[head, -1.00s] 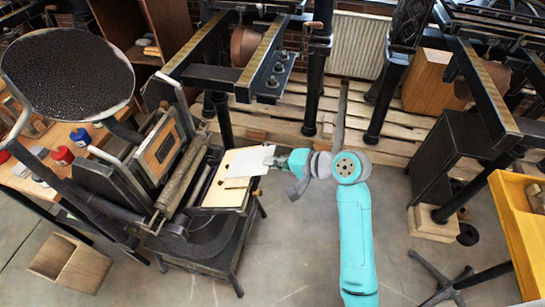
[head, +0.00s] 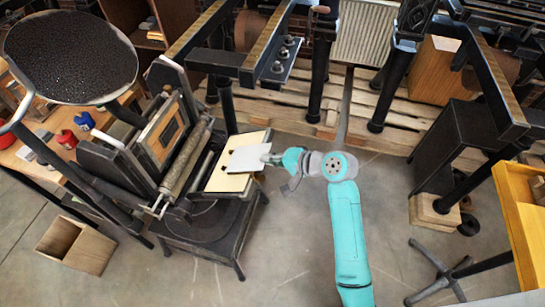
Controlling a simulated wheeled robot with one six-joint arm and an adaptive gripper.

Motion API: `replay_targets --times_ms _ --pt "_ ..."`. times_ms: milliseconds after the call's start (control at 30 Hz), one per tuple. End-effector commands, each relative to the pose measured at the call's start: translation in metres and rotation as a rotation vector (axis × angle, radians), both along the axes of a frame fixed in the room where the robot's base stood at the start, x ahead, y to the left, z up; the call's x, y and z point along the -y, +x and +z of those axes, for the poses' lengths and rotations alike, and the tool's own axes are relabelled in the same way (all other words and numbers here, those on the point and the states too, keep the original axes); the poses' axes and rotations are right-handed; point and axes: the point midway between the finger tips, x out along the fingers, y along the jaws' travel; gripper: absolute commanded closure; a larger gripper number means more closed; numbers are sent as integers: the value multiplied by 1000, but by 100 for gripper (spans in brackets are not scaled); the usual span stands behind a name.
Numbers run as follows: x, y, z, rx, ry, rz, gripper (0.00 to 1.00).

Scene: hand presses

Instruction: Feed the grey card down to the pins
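The grey card (head: 246,158) is a thin pale sheet above or on the cream sloping board (head: 224,183) of the hand press at left. I cannot tell whether it touches the board. My gripper (head: 269,158) comes from the right and is shut on the card's right edge. The card covers the middle of the board; cream surface shows above, left of and below it. A small dark strip (head: 238,175) lies by the card's lower edge. I cannot make out individual pins.
The press's roller (head: 187,158) and upright bed (head: 165,140) stand left of the board, under a round dark ink disc (head: 70,58). A wooden box (head: 76,245) sits on the floor. Black press frames stand behind and at right. Floor below my arm is clear.

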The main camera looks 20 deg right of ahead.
Motion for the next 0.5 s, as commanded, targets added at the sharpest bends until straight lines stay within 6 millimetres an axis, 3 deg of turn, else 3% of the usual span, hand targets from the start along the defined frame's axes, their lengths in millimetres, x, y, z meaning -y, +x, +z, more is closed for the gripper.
replay_targets --times_ms 400,500 --pt "-2 2 -2 0 0 -1 100" --pt "-2 2 -2 0 0 -1 73"
